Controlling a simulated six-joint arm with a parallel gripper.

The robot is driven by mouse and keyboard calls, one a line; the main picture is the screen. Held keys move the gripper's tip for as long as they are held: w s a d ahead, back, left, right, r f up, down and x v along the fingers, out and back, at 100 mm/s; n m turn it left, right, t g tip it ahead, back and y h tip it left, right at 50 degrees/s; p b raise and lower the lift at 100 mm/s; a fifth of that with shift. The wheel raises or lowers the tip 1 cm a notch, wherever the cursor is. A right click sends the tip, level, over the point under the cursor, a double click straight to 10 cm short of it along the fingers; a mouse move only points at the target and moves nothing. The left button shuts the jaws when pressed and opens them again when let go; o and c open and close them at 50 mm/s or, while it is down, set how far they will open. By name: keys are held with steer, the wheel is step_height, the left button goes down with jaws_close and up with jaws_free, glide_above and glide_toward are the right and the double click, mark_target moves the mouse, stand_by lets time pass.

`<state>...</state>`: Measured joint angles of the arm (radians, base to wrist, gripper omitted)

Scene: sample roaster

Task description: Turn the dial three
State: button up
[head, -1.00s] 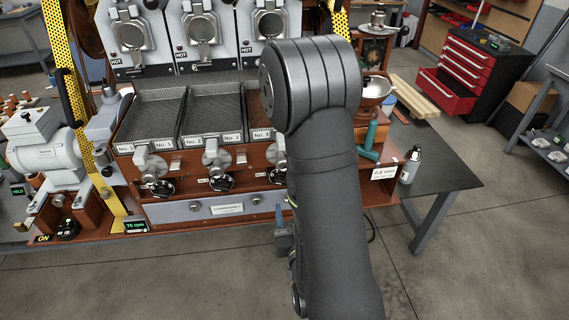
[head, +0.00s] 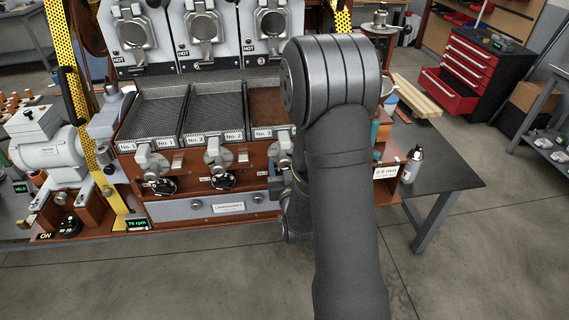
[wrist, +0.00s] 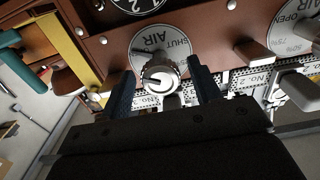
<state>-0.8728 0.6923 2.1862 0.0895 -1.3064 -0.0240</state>
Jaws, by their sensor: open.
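In the wrist view my gripper (wrist: 160,68) is open, with one finger on each side of a round silver knob (wrist: 160,78). I cannot tell whether either finger touches it. The knob stands in front of a pale round plate (wrist: 150,40) marked AIR and SHUT. A black dial (wrist: 130,5) with white marks is cut off by the top edge of the wrist view. In the head view two black dials, the left one (head: 163,186) and the middle one (head: 223,181), show below their levers. The third dial's place is hidden behind my arm.
Mesh trays (head: 212,108) stand above the levers, with hot roaster fronts (head: 203,28) behind. In the wrist view a neighbouring plate (wrist: 295,35) is at right, and a teal handle (wrist: 22,45) and yellow strip (wrist: 68,45) are at left. A spray bottle (head: 412,165) stands at right.

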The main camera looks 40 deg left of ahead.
steer(key=shift+w+a, duration=0.45)
steer(key=shift+a, duration=0.05)
steer(key=c, duration=1)
